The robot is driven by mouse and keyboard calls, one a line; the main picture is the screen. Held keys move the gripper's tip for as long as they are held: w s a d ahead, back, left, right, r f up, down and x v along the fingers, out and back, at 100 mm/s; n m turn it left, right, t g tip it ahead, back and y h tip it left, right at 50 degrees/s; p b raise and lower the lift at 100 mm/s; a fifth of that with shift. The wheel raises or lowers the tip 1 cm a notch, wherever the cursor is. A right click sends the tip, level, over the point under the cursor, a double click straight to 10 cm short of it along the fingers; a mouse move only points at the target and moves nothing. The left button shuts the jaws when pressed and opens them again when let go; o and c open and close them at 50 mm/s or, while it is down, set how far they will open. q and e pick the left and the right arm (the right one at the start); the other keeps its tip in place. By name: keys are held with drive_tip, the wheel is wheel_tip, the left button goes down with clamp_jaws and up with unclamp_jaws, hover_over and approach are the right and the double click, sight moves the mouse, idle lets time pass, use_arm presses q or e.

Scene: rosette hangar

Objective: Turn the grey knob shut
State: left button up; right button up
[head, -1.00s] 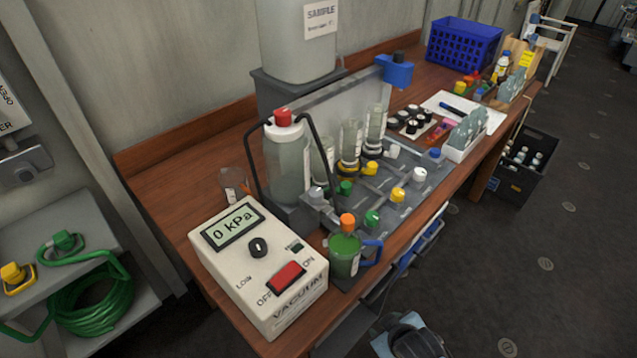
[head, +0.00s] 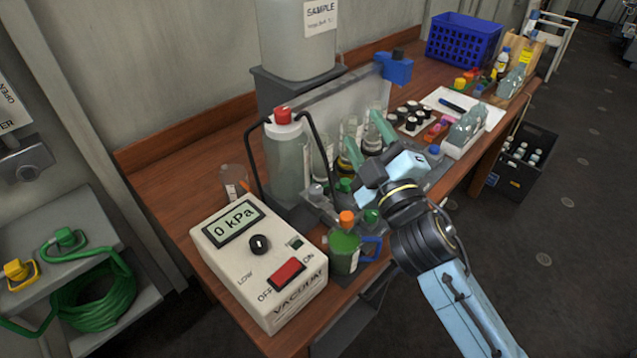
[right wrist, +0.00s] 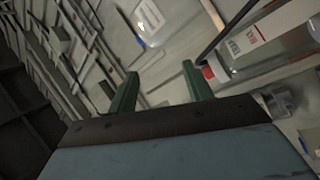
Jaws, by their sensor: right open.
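The grey knob (head: 316,190) sits at the near-left end of the grey valve manifold (head: 440,168), beside the big clear bottle (head: 287,160) with a red cap. My right gripper (head: 367,138) reaches in from the right over the manifold. Its two green fingers are apart with nothing between them, above and to the right of the grey knob, not touching it. The right gripper (right wrist: 160,72) also shows in the right wrist view. My arm hides most of the manifold's other knobs. My left gripper is not in view.
The white vacuum box (head: 258,262), reading 0 kPa, stands at the near left. A jar of green liquid (head: 344,252) stands beside it. Upright glass cylinders (head: 350,132) stand close to the right gripper. A blue basket (head: 463,42) is at the far end.

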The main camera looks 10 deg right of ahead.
drive_tip(key=a+r+n+g+y, duration=0.4)
drive_tip(key=a+r+n+y, duration=0.55)
drive_tip(key=n+y, duration=0.8)
drive_tip(key=s+a+n+g, duration=0.2)
drive_tip(key=a+n+g, duration=0.4)
drive_tip(key=n+g, duration=0.5)
drive_tip(key=n+g+h, duration=0.5)
drive_tip(key=n+h, duration=0.6)
drive_tip(key=h, duration=0.5)
approach(316, 189)
drive_tip(key=shift+m, duration=0.25)
drive_tip(key=p+x, duration=0.1)
drive_tip(key=x, duration=0.7)
drive_tip(key=shift+a+f, duration=0.15)
drive_tip(key=shift+f, duration=0.2)
drive_tip(key=c, duration=1)
